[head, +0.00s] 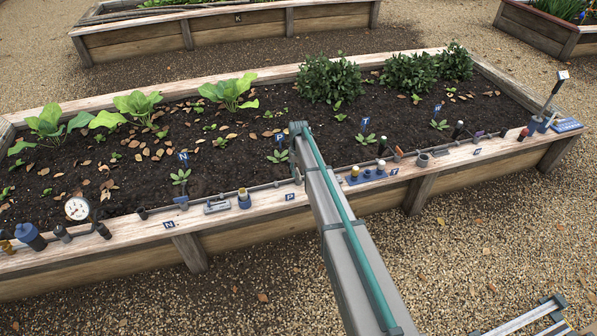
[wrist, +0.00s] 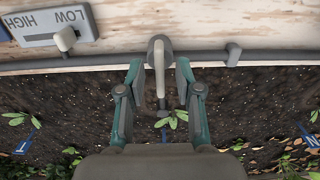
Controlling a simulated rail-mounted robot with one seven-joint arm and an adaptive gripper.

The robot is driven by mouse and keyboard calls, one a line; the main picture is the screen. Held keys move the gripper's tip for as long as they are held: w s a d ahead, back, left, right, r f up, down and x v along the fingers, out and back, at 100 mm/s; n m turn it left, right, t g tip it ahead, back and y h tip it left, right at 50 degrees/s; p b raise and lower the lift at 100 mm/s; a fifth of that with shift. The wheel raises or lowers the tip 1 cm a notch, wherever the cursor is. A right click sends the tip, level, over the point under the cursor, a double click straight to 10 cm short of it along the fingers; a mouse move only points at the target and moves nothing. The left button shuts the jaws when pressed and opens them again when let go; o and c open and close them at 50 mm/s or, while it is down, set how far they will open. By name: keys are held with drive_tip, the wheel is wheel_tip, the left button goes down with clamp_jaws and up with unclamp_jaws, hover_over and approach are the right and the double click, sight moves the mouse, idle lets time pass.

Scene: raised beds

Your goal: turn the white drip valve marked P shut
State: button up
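A pale valve (wrist: 159,64) with a rounded top and a lever stands on the grey drip pipe in the wrist view. Its lever points down the picture, across the pipe. No letter shows on the valve itself. My gripper (wrist: 159,78) is open, its two fingers on either side of the lever with a visible gap to each. In the head view a small P plate (head: 290,197) sits on the near bed rim, and a P marker (head: 278,139) stands in the soil. My arm hides most of the gripper and valve there.
A grey LOW/HIGH plate (wrist: 55,25) with a pale knob lies left of the valve. The grey pipe (wrist: 275,57) runs along the wooden rim (head: 150,229).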

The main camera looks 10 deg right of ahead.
clamp_jaws()
idle(0.5)
drive_tip(key=m+p, duration=0.1)
drive_tip(key=m, duration=0.3)
drive_tip(key=m+p, duration=0.1)
drive_tip(key=m, duration=0.8)
drive_tip(key=shift+m, duration=0.3)
drive_tip(key=shift+m+p, duration=0.4)
drive_tip(key=shift+m, duration=1.8)
